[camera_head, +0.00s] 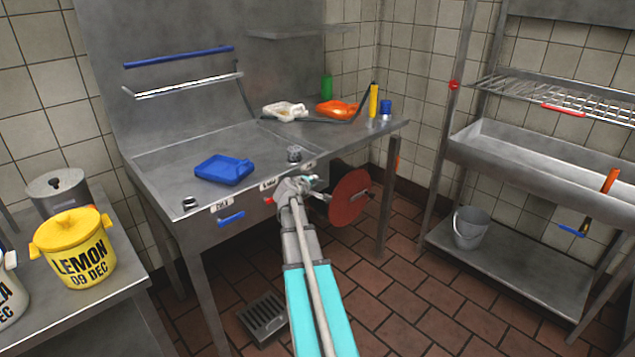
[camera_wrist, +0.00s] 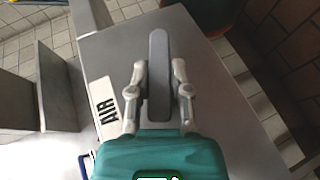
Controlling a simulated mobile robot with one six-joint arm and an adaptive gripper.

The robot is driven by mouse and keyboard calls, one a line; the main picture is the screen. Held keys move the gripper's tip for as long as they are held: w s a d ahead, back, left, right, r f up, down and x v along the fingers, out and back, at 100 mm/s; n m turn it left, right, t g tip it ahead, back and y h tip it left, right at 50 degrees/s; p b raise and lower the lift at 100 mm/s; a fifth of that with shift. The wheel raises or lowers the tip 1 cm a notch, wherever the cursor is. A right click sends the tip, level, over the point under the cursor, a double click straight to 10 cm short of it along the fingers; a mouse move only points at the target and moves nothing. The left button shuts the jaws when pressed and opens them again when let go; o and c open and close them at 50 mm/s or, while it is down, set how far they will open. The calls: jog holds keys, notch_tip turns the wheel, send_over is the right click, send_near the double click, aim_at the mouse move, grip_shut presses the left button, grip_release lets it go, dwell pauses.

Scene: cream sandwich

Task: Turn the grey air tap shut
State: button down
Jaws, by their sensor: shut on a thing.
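The grey air tap shows in the wrist view as a flat grey lever (camera_wrist: 158,50) with a rounded end, lying lengthwise up the picture. The white AIR label (camera_wrist: 103,108) is on the steel panel to its left. My gripper (camera_wrist: 158,70) has one finger on each side of the lever and is shut on it; the lever's end sticks out past the fingertips. In the head view my gripper (camera_head: 297,186) is at the table's front edge and hides most of the tap.
A blue handle (camera_head: 231,218) is left of the tap on the front edge. A red disc (camera_head: 350,197) stands close right of my gripper.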

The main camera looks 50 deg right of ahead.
jog(key=shift+w+a, duration=0.1)
jog(key=c, duration=0.8)
grip_release()
jog(key=shift+c, duration=0.2)
jog(key=shift+o, duration=1.4)
jog(key=shift+s, duration=0.2)
